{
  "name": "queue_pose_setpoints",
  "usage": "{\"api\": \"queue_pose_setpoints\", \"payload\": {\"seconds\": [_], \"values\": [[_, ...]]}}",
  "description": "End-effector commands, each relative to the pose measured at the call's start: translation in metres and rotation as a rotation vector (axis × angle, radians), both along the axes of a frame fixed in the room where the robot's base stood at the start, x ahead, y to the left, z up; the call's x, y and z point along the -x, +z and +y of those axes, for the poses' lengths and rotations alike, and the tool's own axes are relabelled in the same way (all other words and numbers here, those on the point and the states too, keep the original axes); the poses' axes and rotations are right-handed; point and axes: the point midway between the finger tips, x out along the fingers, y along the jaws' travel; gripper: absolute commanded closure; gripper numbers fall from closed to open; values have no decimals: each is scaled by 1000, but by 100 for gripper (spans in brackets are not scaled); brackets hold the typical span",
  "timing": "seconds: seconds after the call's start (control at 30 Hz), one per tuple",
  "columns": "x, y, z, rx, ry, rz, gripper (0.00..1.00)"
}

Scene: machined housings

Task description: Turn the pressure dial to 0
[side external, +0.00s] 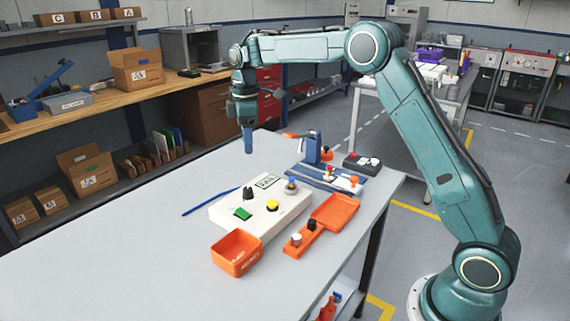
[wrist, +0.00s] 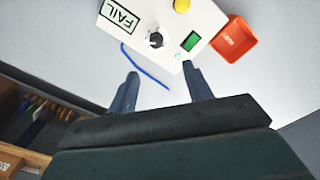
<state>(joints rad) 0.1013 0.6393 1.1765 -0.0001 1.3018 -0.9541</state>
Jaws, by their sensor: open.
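The black dial (side external: 248,193) stands on top of a white control box (side external: 225,212). In the wrist view the dial (wrist: 155,39) shows a pale mark, but its scale is too small to read. My gripper (side external: 248,148) hangs above the table, behind and higher than the box, pointing down. In the wrist view my gripper (wrist: 160,72) has its two fingers spread with nothing between them. The dial lies beyond the fingertips, apart from them.
An orange bin (side external: 237,262), orange tray (side external: 335,212) and blue fixture (side external: 312,150) stand nearby. The table's left side is clear.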

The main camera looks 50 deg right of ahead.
Motion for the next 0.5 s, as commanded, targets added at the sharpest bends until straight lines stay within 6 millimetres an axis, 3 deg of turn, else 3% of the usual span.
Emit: {"api": "queue_pose_setpoints", "payload": {"seconds": [0.17, 0.5], "values": [[-12, -17, -4, -1, 37, 21, 50], [-15, -21, -4, -2, 46, 24, 50]]}}
